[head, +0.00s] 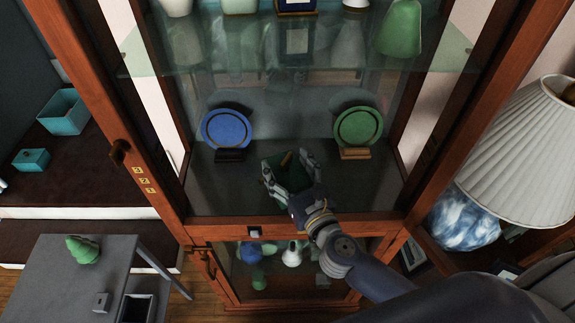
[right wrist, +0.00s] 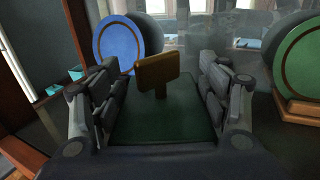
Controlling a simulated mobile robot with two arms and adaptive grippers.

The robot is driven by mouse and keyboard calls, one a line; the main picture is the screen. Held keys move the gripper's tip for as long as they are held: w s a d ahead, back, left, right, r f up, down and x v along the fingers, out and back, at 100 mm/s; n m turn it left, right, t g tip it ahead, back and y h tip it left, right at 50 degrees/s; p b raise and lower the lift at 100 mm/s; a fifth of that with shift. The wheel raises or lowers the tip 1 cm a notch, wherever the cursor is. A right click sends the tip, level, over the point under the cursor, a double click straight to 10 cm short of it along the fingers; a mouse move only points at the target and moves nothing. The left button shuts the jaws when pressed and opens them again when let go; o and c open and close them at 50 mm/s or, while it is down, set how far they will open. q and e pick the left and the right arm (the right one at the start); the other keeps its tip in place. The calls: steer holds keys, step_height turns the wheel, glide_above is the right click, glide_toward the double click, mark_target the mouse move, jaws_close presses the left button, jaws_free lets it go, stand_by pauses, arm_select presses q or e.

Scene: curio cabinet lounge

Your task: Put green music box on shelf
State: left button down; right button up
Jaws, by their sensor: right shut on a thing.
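The green music box (head: 286,178) has a dark green top and a small brown crank or key on it. My right gripper (head: 291,172) is shut on it, with fingers along its left and right sides. In the right wrist view, the green music box (right wrist: 150,122) lies between the two fingers of the right gripper (right wrist: 160,95). The box is over the cabinet's lower visible shelf (head: 225,190), between and in front of two plates. I cannot tell whether its base touches the shelf. My left gripper is not in view.
A blue plate (head: 227,128) and a green plate (head: 358,128) stand on wooden stands behind the box. The wooden frame (head: 455,120) borders the opening. A lamp (head: 510,130) stands at right, a small table (head: 60,265) at lower left. Bare shelf shows on both sides of the box.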

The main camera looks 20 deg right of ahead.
steer(key=shift+f+b, duration=0.3)
steer(key=shift+f, duration=0.05)
steer(key=o, duration=1.6)
steer(key=shift+f, duration=0.1)
